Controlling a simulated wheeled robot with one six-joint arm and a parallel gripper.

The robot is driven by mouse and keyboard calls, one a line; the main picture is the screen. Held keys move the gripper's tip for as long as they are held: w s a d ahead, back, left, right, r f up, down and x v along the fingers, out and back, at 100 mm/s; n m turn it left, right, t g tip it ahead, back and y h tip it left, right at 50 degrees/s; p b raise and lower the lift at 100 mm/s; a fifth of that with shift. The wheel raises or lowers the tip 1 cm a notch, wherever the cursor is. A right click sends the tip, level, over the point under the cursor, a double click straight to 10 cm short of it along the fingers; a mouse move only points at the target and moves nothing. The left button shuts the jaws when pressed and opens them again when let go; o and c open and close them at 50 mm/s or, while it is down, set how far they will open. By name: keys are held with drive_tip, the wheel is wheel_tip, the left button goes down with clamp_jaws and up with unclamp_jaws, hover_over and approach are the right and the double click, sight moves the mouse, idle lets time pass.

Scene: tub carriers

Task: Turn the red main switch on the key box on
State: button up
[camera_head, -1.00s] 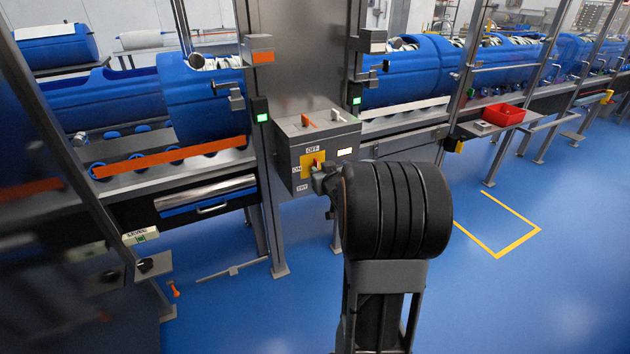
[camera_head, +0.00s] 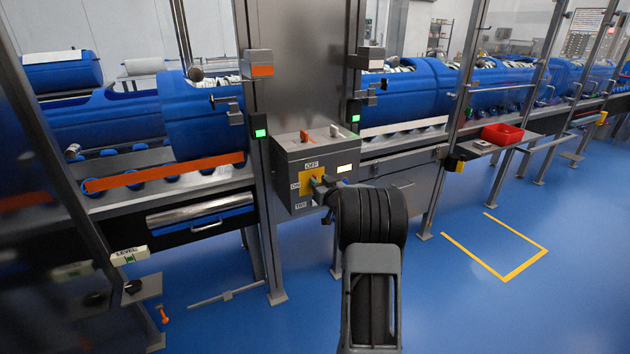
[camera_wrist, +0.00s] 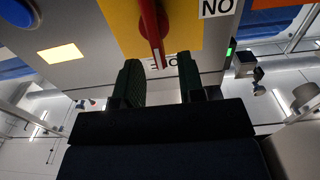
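The key box (camera_head: 287,160) is a grey metal box on the steel column, with a yellow plate (camera_head: 307,187) on its front labelled OFF, ON and TRY. In the wrist view, the red main switch (camera_wrist: 152,25) is a long red handle on the yellow plate (camera_wrist: 190,25), its tip near the OFF label. My gripper (camera_wrist: 158,60) is open, with its two dark fingers apart on either side of the handle's tip. Contact cannot be told.
On top of the box are an orange lever (camera_head: 307,135) and a white-tipped one (camera_head: 336,131). Green-lit units (camera_head: 260,133) flank the column. A conveyor with blue tubs (camera_head: 200,115) runs behind.

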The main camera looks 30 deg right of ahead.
sight(315, 176)
drive_tip(key=shift+w+d, duration=0.2)
drive_tip(key=shift+w, duration=1.45)
clamp_jaws()
